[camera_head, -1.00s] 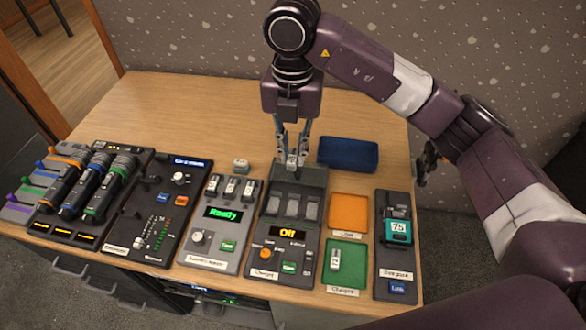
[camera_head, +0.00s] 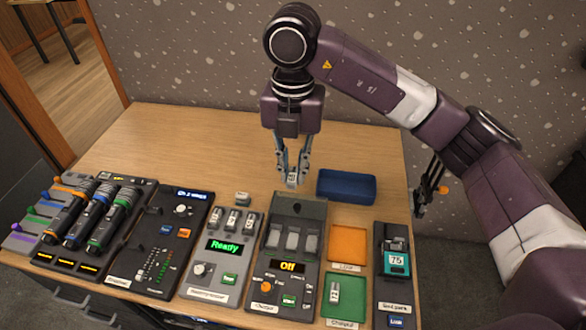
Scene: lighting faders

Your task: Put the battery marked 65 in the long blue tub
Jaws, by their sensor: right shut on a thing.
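My right gripper (camera_head: 292,176) is shut on a small pale battery (camera_head: 292,179), held upright over the table, just behind the dark charger (camera_head: 283,262). Its marking is too small to read. The long blue tub (camera_head: 346,187) stands to the right of the gripper on the table and looks empty. The battery in the gripper is apart from the tub, near its left end. My left gripper is not in view.
Another battery (camera_head: 242,198) stands behind the grey tester (camera_head: 219,260). One battery (camera_head: 334,292) lies in the green tray (camera_head: 342,311). The orange tray (camera_head: 348,246) is empty. Microphones (camera_head: 95,215) stand at the left.

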